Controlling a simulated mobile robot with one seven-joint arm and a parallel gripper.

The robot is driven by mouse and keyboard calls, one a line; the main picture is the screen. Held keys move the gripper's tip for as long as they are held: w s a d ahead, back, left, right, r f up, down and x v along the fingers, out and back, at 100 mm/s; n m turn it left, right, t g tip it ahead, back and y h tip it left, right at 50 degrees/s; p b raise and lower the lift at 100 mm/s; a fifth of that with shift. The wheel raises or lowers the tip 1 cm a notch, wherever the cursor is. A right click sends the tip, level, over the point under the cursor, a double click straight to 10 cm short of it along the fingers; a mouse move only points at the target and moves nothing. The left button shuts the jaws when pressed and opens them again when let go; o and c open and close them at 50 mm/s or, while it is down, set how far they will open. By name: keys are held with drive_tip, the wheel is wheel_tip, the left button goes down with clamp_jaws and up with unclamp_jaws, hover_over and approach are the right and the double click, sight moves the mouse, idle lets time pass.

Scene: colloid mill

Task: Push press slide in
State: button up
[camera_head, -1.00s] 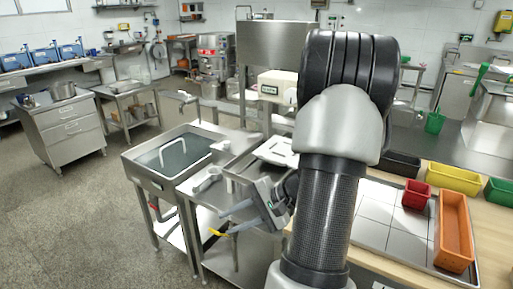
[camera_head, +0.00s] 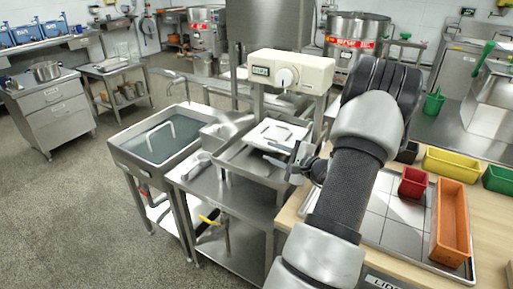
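A press-like machine has a cream head (camera_head: 290,70) with a small display and a round knob, in the middle of the head view. Below it is a metal slide tray (camera_head: 232,158) bearing a white square plate (camera_head: 278,133) with a handle. The tray juts toward the front over a steel table. My gripper (camera_head: 268,154) points left at the tray's right side, just in front of the white plate. Its two fingers look apart with nothing between them. I cannot tell whether it touches the tray. My arm hides the area right of the gripper.
A steel sink with a lid (camera_head: 160,140) stands left of the tray, with a metal scoop (camera_head: 197,163) nearby. At right, a wooden bench holds a tiled tray with a red bin (camera_head: 413,184) and an orange bin (camera_head: 452,225). The floor at left is clear.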

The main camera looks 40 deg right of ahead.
sight(259, 147)
drive_tip(key=x, duration=0.8)
drive_tip(key=shift+w+f+b, duration=0.15)
drive_tip(key=shift+w+b, duration=0.2)
drive_tip(key=shift+w, duration=0.05)
clamp_jaws()
